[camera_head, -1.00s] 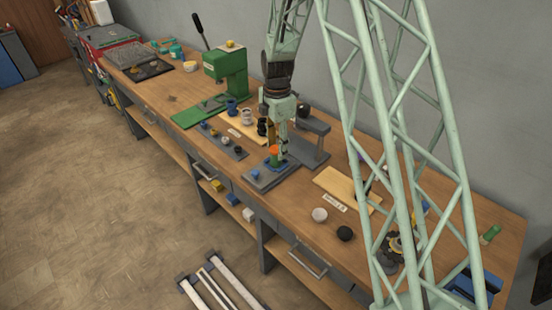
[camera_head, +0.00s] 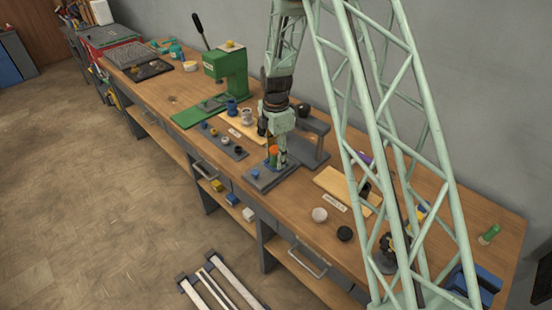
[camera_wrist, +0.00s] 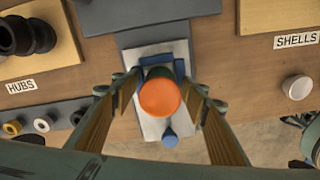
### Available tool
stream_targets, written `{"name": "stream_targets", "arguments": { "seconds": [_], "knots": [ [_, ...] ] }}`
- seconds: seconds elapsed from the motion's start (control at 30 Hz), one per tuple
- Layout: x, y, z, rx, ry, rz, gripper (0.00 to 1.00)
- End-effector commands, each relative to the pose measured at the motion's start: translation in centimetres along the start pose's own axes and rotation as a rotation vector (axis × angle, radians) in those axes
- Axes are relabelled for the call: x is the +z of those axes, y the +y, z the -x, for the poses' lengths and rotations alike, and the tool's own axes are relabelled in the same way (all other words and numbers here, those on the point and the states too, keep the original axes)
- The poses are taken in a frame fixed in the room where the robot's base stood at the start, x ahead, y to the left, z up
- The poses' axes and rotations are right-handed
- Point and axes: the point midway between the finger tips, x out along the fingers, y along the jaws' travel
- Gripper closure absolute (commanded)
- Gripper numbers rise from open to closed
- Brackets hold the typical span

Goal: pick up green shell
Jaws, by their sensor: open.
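An orange-topped piece (camera_wrist: 160,97) stands upright in a blue holder (camera_wrist: 170,68) on a grey plate in the wrist view. In the head view its orange part (camera_head: 273,150) shows at my gripper (camera_head: 277,160). In the wrist view my gripper (camera_wrist: 160,88) is open, pointing down, with one finger on each side of the piece. I cannot tell whether the fingers touch it. The piece's lower body is mostly hidden under its orange top, so no green shell surface shows clearly there. A small green cylinder (camera_head: 489,234) stands at the bench's far right.
A grey press stand (camera_head: 312,140) is close behind my gripper. A blue knob (camera_wrist: 170,138) sits on the plate's front. The SHELLS board (camera_wrist: 285,15) is to the right, the HUBS board (camera_wrist: 30,62) to the left. White and black round parts (camera_head: 320,214) lie nearer the front.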

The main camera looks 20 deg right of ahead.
Motion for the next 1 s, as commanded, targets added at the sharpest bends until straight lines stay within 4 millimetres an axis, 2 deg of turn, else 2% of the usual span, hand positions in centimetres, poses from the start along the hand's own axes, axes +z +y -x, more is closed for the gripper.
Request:
{"name": "stream_targets", "arguments": {
  "seconds": [0.3, 0.63, 1.0],
  "knots": [
    [0.0, 0.0, 0.01, 0.0, 0.0, 0.0, 0.6],
    [0.0, 0.0, 0.01, 0.0, 0.0, 0.0, 0.88],
    [0.01, 0.04, 0.12, 0.001, 0.0, 0.0, 0.88]
  ]
}}
